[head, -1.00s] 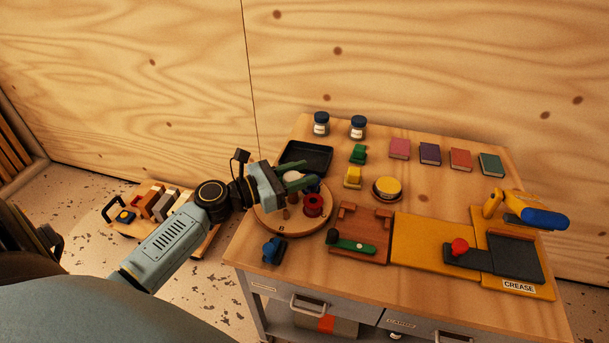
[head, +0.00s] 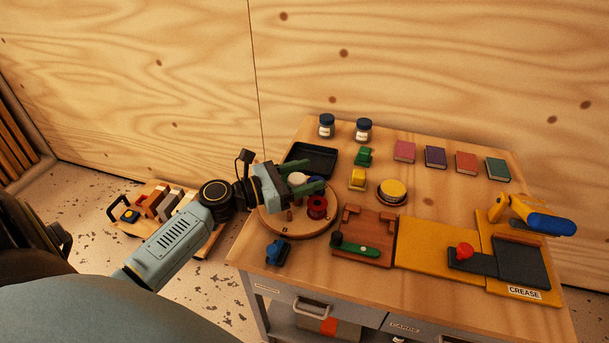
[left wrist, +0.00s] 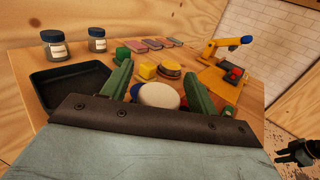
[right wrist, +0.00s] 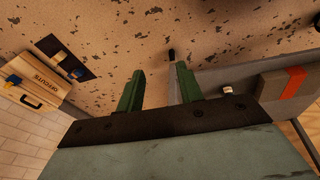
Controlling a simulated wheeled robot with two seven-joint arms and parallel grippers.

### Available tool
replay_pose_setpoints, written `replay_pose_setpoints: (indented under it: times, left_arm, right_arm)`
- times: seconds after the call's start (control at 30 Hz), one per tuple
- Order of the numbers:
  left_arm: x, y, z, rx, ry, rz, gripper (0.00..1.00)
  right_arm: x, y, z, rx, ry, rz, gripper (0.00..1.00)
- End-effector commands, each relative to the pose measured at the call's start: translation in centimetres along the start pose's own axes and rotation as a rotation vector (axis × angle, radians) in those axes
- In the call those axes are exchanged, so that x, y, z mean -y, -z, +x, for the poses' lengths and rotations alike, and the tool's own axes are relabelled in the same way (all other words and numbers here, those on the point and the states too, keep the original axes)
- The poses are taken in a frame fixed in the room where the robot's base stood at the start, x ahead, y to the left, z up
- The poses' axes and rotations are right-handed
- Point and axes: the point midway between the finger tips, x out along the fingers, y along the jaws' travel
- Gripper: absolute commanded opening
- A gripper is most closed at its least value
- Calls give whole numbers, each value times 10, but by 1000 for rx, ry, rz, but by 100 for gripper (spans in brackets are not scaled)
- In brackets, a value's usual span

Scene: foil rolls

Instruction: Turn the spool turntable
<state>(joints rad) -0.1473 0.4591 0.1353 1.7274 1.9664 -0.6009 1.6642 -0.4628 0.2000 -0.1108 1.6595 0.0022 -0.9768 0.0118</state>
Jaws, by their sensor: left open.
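The spool turntable is a round wooden disc (head: 305,230) at the left of the bench. A red spool (head: 317,207) and small wooden pegs stand on it. A white round piece (head: 297,179) shows at its far side, with something blue beside it. My left gripper (head: 322,178) is open over the disc's far part, its green fingers pointing right. In the left wrist view the white round piece (left wrist: 158,95) appears between the open fingers; I cannot tell whether they touch it. The gripper hides part of the disc. My right gripper (right wrist: 160,72) is open and empty, over the floor beside the bench.
A black tray (head: 311,160) and two jars (head: 363,130) stand behind the turntable. A blue piece (head: 277,251) lies in front. A wooden fixture with a green lever (head: 355,247) is close on the right. Yellow and green blocks and a yellow-topped round piece (head: 392,190) stand behind it.

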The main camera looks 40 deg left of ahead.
Motion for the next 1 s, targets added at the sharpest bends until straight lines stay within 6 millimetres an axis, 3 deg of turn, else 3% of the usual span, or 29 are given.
replay_pose_setpoints:
  times: [0.17, 0.5, 0.7, 1.0]
  left_arm:
    - [0, 1, -13, -3, -2, -2, 59]
    - [0, 0, -86, -4, -2, -2, 59]
    - [0, 0, -120, -1, -1, -2, 59]
    - [0, 0, -134, 1, 0, 0, 59]
  right_arm:
    - [0, 1, -1, -5, 0, 0, 36]
    - [-4, -18, 17, 18, -5, -4, 36]
    - [-3, -26, 24, 24, -2, -8, 36]
    - [-2, -29, 28, 25, -1, -9, 36]
